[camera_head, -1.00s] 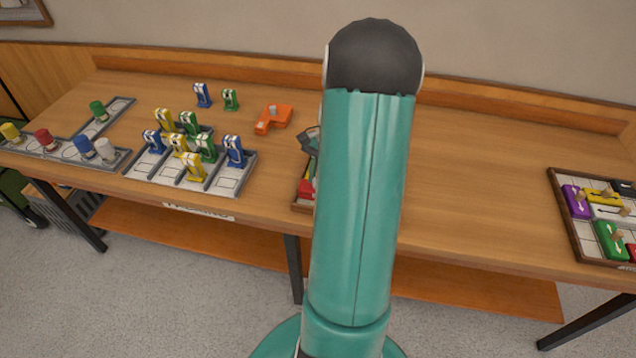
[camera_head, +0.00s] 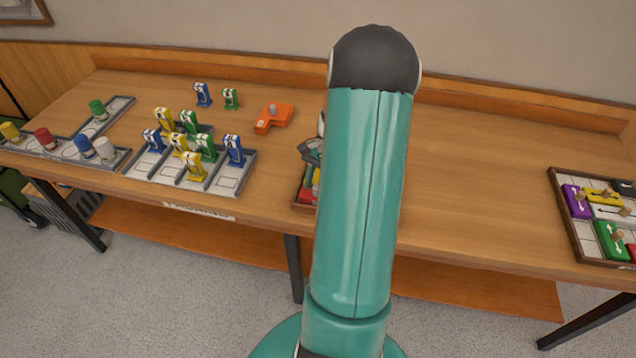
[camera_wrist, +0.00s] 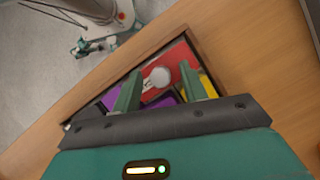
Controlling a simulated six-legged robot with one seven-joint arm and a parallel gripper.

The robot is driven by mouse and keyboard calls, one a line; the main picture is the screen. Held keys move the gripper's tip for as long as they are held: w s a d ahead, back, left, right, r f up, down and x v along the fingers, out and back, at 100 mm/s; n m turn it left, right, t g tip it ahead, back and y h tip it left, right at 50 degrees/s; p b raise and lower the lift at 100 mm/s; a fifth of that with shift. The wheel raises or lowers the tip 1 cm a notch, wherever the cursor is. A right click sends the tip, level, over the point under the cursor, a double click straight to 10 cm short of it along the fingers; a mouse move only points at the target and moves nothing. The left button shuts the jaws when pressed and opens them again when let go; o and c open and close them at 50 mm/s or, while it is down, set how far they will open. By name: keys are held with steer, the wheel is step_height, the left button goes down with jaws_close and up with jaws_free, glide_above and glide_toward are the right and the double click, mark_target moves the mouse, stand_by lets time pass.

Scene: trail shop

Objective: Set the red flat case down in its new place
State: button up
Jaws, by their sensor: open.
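The red flat case (camera_wrist: 180,58) lies in a wooden-rimmed tray (camera_wrist: 88,93) in the wrist view, with a pale round knob (camera_wrist: 160,76) on top. My gripper (camera_wrist: 160,71) is open, its two green fingers apart on either side of the knob. I cannot tell whether a finger touches it. Purple pieces (camera_wrist: 112,96) and a yellow piece (camera_wrist: 207,84) lie beside the red case, partly hidden by the fingers. In the head view my arm hides most of this tray (camera_head: 299,200); only its left edge and a bit of red (camera_head: 309,178) show.
An orange angled piece (camera_head: 270,119) lies behind the tray. A rack of yellow, green and blue clips (camera_head: 228,180) stands to the left, with a strip of coloured knobs (camera_head: 60,150) farther left. Another tray of coloured pieces (camera_head: 565,222) is at the right. The tabletop (camera_head: 470,180) between is clear.

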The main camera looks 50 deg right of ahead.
steer(key=v, duration=1.2)
steer(key=shift+r, duration=0.25)
steer(key=w+a+r+n+h, duration=0.1)
steer(key=w+a+r+n, duration=0.15)
steer(key=a, duration=0.45)
steer(key=w+a+r+n+h, duration=0.1)
steer(key=a+r+n+h, duration=0.1)
steer(key=a+r, duration=0.3)
steer(key=w+a+r+n+h, duration=0.1)
steer(key=w+a+r+n, duration=0.15)
steer(key=a, duration=0.55)
steer(key=s+a+r+n+t, duration=0.1)
steer(key=s+a+n, duration=0.3)
steer(key=a, duration=0.6)
steer(key=s+a+r+n+t, duration=0.2)
steer(key=s+a+n+t, duration=0.2)
steer(key=a, duration=0.6)
steer(key=n, duration=0.2)
steer(key=shift+s+a+n+t+h, duration=0.3)
steer(key=shift+s+n, duration=0.1)
